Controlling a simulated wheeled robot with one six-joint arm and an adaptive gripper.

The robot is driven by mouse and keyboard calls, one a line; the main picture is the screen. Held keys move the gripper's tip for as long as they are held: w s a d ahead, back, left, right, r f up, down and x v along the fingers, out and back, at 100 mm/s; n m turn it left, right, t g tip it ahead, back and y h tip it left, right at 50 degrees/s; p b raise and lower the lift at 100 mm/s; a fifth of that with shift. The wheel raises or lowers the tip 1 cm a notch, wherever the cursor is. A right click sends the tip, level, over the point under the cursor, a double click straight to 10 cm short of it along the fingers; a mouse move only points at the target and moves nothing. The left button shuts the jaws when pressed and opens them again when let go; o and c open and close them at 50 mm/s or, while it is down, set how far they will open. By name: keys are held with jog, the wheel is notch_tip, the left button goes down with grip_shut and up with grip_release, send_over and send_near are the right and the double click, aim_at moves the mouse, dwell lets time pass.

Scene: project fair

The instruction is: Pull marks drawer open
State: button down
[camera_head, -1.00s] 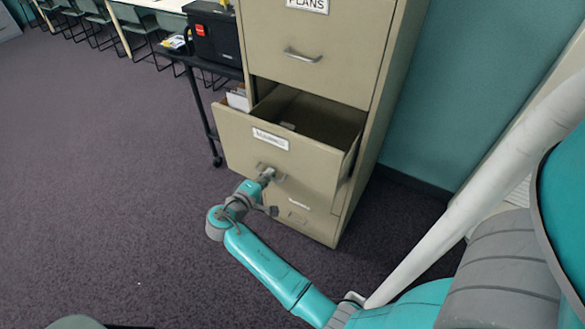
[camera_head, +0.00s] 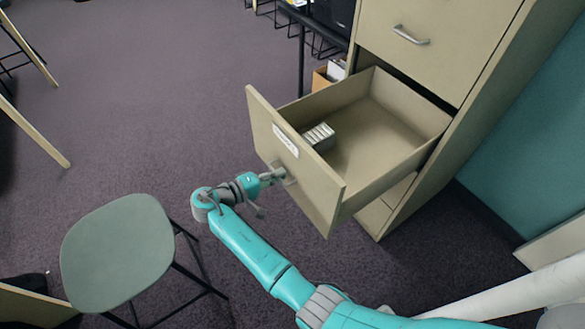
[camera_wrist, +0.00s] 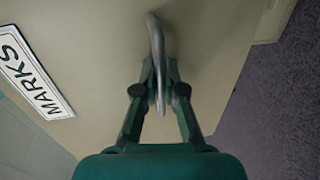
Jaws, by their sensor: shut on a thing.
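The marks drawer (camera_head: 325,189) is a beige drawer of a filing cabinet (camera_head: 440,40), pulled well out. A small stack of pale items (camera_head: 319,136) lies inside near its front, and the rest of the drawer floor looks bare. The label reading MARKS (camera_wrist: 33,72) shows on the drawer front in the wrist view. My gripper (camera_head: 283,175) is shut on the metal drawer handle (camera_wrist: 155,50), with a finger on each side of it in the wrist view.
A grey-green chair (camera_head: 118,250) stands at the lower left, near my arm. An upper drawer with a handle (camera_head: 411,35) is shut. A cardboard box (camera_head: 322,80) is beside the cabinet. Carpet (camera_head: 150,120) is clear left of the drawer.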

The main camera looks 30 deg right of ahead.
jog(key=shift+v, duration=0.95)
jog(key=shift+f, duration=0.25)
jog(key=c, duration=1.2)
grip_release()
jog(key=shift+c, duration=0.2)
jog(key=shift+a, duration=0.1)
jog(key=v, duration=0.7)
jog(key=shift+a+r, duration=0.1)
jog(key=shift+a, duration=0.05)
